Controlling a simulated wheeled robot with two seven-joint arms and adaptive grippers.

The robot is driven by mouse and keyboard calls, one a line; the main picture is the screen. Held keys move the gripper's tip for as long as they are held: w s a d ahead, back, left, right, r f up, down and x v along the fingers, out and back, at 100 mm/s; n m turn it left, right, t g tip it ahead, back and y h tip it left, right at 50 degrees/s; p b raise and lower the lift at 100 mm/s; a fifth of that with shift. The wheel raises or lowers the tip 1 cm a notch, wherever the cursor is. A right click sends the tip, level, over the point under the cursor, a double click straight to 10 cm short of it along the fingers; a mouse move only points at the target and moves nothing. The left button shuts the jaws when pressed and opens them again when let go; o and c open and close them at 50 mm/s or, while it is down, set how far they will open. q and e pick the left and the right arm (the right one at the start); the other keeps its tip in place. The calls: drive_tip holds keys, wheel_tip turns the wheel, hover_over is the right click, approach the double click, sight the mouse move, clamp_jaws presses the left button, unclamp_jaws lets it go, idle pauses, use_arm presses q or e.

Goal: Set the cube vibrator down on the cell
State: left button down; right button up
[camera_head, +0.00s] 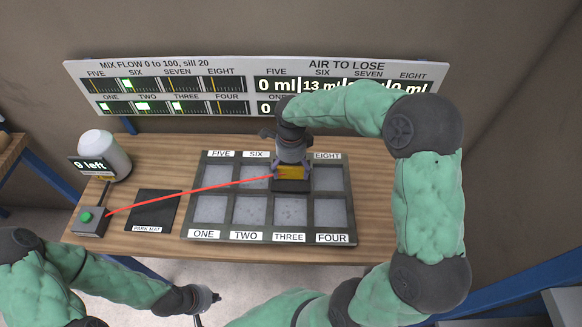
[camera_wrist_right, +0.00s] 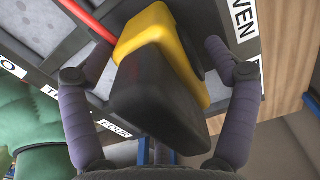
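The cube vibrator (camera_head: 291,177), a yellow block with a black body, is at the back-row cell between SIX and EIGHT. Its label is hidden in the head view, but SEVEN shows beside it in the right wrist view. A red cable runs left from it. My right gripper (camera_head: 290,168) comes down over it; in the right wrist view its fingers lie on both sides of the vibrator (camera_wrist_right: 160,85), with tips close against it. Whether its underside touches the cell floor is hidden. My left gripper (camera_head: 208,298) is low in front of the table, away from the vibrator; its finger opening is unclear.
The dark cell tray (camera_head: 268,236) has two labelled rows. To its left lie a black park mat (camera_head: 155,211), a grey box with a green button (camera_head: 90,220), and a white container reading 9 left (camera_head: 104,154). A display board (camera_head: 250,85) stands behind the table.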

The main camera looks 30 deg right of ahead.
drive_tip(key=shift+f, duration=0.1)
wheel_tip(320, 180, up, 12)
drive_tip(key=shift+r, duration=0.1)
idle(0.6)
